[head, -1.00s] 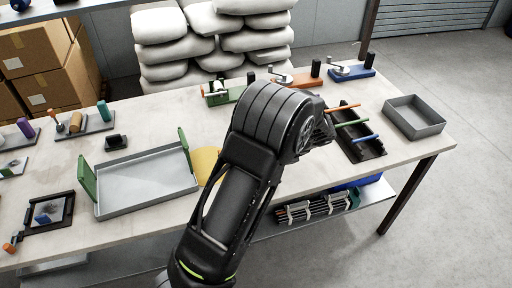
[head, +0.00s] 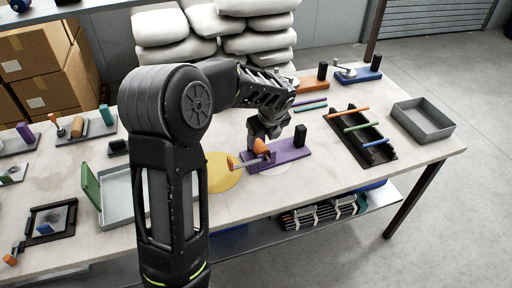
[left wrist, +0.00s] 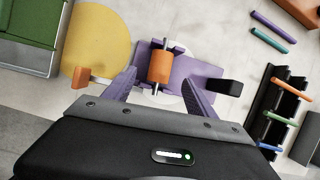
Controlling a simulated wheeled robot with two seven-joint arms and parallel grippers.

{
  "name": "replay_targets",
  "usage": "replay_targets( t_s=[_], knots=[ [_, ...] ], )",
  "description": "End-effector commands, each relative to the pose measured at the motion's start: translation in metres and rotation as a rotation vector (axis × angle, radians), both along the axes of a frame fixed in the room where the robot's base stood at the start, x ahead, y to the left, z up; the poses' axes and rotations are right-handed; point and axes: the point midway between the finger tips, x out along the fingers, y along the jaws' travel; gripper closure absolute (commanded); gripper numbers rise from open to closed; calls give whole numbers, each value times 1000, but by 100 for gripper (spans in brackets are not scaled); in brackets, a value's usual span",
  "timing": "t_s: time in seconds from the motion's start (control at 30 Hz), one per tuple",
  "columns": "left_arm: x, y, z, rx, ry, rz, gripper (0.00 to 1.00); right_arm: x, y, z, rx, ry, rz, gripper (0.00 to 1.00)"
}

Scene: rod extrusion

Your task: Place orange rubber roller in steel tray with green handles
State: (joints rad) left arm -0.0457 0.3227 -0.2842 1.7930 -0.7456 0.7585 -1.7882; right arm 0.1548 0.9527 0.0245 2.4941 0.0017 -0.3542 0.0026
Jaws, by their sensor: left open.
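The orange rubber roller (head: 262,145) sits on a purple stand (head: 292,153) at the middle of the table. In the left wrist view the roller (left wrist: 160,66), with a metal shaft out of both ends, lies over the purple stand (left wrist: 199,70). My left gripper (head: 266,128) is open just above it. In the left wrist view its two fingers (left wrist: 158,78) are on either side of the roller with gaps. The steel tray with green handles (head: 115,207) is at the left, partly hidden by my arm. Its corner shows in the left wrist view (left wrist: 36,57). My right gripper is not in view.
A yellow disc (head: 222,178) lies between tray and stand. A black rack (head: 357,136) with coloured rods and an empty grey tray (head: 422,119) are at the right. A black post (head: 300,136) rises from the purple stand. A dark frame (head: 48,219) is at front left.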

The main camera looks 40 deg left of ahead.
Motion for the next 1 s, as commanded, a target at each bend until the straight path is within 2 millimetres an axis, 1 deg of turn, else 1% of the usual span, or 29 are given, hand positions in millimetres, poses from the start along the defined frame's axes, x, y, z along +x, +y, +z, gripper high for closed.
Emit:
replay_targets(
  t_s=[0.23,0.5,0.83,0.93,1.0],
  knots=[
    [0,0,-1,1,1,-1,35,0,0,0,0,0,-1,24],
    [5,8,-23,1,4,1,35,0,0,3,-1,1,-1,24],
    [7,9,-26,1,2,0,35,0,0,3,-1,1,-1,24],
    [8,11,-32,2,5,0,35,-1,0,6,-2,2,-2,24],
    [10,14,-39,2,5,0,35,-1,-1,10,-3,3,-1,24]
  ],
)
